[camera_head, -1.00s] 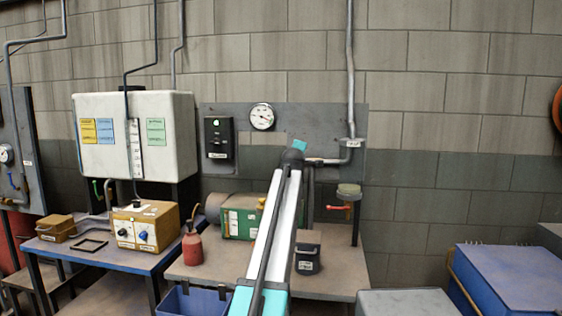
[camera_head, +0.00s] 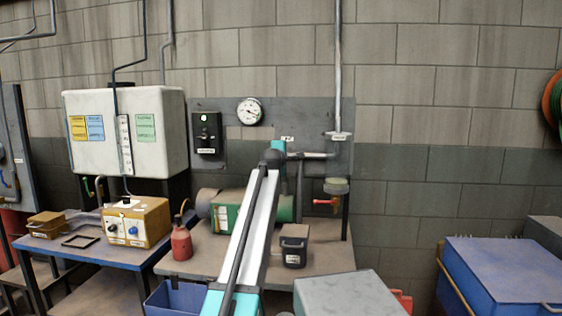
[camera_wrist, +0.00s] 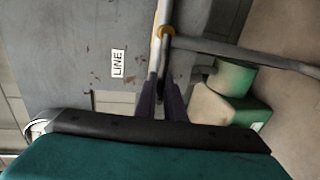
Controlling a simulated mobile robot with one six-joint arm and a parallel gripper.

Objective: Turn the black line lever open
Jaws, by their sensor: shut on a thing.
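In the wrist view, the black line lever (camera_wrist: 164,66) is a narrow dark bar running from a brass-coloured valve fitting (camera_wrist: 166,31) on a grey pipe (camera_wrist: 159,12). My gripper (camera_wrist: 164,88) has its two dark fingers shut on the lever, one on each side of it. A white LINE label (camera_wrist: 118,63) is on the grey panel beside the lever. In the head view, my arm covers the lever and my gripper, in front of the grey wall panel (camera_head: 322,112).
A horizontal pipe (camera_head: 312,155) joins a vertical pipe (camera_head: 338,70). A red lever (camera_head: 324,202) hangs below at right. A green machine (camera_head: 285,208), a dark box (camera_head: 294,247) and a red oil can (camera_head: 181,242) stand on the bench. A gauge (camera_head: 250,111) is above left.

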